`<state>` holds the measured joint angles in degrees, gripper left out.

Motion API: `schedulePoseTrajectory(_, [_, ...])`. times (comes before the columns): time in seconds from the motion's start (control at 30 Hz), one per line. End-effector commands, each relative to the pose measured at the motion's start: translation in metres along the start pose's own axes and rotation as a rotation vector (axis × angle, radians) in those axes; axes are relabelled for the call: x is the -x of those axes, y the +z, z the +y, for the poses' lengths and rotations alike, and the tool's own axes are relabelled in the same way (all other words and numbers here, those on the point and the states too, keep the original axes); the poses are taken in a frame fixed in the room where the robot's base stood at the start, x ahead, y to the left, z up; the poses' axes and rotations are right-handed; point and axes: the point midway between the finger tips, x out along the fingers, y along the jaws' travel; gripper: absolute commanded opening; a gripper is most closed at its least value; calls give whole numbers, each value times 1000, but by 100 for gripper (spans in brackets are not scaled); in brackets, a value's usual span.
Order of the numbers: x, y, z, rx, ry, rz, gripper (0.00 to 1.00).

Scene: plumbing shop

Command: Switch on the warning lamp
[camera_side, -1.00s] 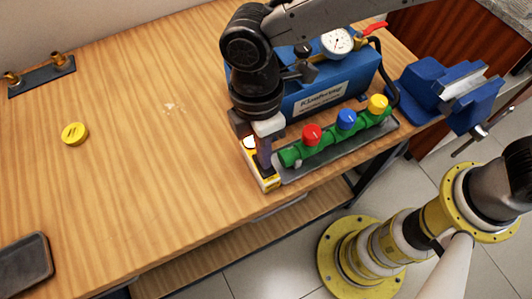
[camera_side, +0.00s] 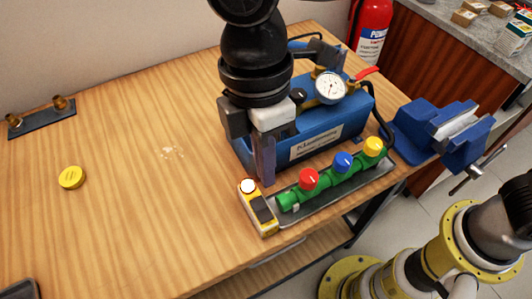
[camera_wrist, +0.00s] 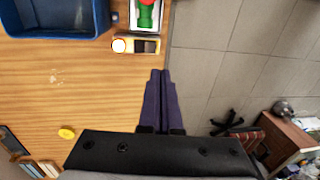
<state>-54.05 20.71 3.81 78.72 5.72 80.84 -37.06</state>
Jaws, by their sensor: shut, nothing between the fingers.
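The warning lamp (camera_side: 269,228) is a small yellow case lying on the wooden workbench, left of the green manifold. It has a round white dome with an orange-red rim at its far end and a dark panel on top. The dome looks bright white, but I cannot tell for sure whether it is lit. The lamp also shows in the wrist view (camera_wrist: 135,53), just beyond my fingertips. My gripper (camera_side: 265,182) is shut and empty, raised over the bench near the lamp and apart from it. Its closed fingers point toward the lamp in the wrist view (camera_wrist: 160,72).
The green manifold (camera_side: 330,181) with red, blue and yellow knobs sits on a grey tray right of the lamp. Behind stands a blue pump (camera_side: 310,147) with a gauge. A blue vise (camera_side: 440,135) is at right. The bench's left side is mostly clear around a yellow disc (camera_side: 71,177).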

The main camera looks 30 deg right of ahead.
Motion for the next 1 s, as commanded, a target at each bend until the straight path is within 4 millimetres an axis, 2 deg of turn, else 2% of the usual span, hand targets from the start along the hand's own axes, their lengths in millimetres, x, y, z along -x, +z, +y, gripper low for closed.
schedulePoseTrajectory(0.1, [12,0,-3,1,1,1,0])
schedulePoseTrajectory(0.23, [17,0,-4,1,-1,-1,0])
schedulePoseTrajectory(0.77, [18,3,0,-13,-1,1,0])
schedulePoseTrajectory(0.87, [37,19,15,-62,23,37,0])
schedulePoseTrajectory(0.97, [69,60,31,-152,64,93,0])
schedulePoseTrajectory(1.0, [81,83,34,-199,81,111,0])
